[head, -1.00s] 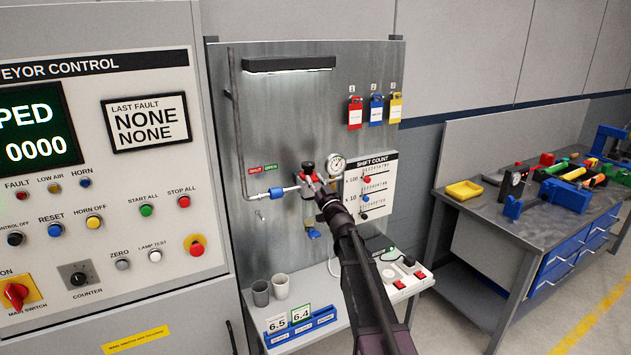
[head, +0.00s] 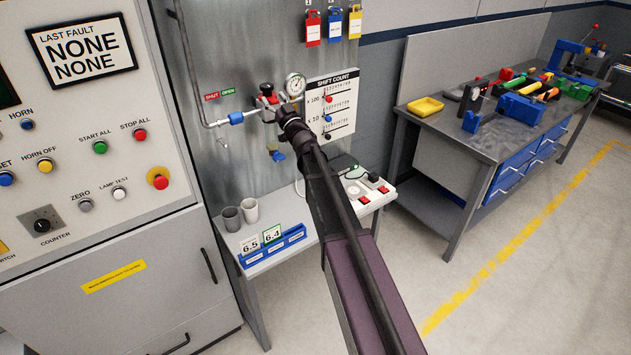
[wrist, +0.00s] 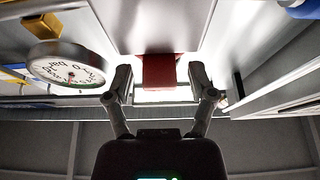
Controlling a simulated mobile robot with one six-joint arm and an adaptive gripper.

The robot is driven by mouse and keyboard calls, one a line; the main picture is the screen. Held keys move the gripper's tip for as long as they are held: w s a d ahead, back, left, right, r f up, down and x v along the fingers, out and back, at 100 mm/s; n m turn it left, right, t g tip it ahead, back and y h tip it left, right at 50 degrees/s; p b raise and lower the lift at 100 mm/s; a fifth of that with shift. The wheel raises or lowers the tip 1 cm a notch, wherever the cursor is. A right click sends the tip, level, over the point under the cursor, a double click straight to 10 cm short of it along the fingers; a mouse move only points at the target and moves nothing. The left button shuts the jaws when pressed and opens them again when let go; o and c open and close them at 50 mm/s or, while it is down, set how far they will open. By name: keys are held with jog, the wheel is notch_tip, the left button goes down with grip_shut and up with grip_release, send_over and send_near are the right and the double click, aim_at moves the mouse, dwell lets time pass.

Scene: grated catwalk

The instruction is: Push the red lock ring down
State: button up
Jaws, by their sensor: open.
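A red part with black (head: 267,90), which looks like the lock ring with its knob, tops the pipe fitting left of the round gauge (head: 295,84). In the wrist view the red part (wrist: 158,72) shows between my fingertips, with the gauge (wrist: 68,66) to the left. My gripper (wrist: 160,80) is open, its fingers on either side of the red part with gaps. I cannot tell how deep it sits between them. In the head view my gripper (head: 286,112) is beside the fitting, and my arm hides part of it.
A blue-collared pipe (head: 236,118) runs in from the left, under the SHUT/OPEN labels (head: 219,95). The SHIFT COUNT board (head: 330,105) is close on the right. Below, a shelf holds two cups (head: 231,218) and a blue label rack (head: 272,251). A workbench (head: 420,118) stands further right.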

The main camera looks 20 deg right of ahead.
jog(key=shift+r, duration=0.45)
jog(key=b+v, duration=0.5)
jog(key=v, duration=0.9)
jog(key=shift+s+d+f+m+g+h+p, duration=0.65)
jog(key=shift+d+f+m+g+h, duration=1.95)
jog(key=shift+h, duration=2)
jog(key=s+a+f+m+g+h+p, duration=0.1)
jog(key=s+f+g, duration=0.6)
jog(key=s+f, duration=0.2)
jog(key=shift+s+a+f+p, duration=0.15)
jog(key=shift+a+f+p, duration=0.25)
jog(key=shift+f, duration=0.85)
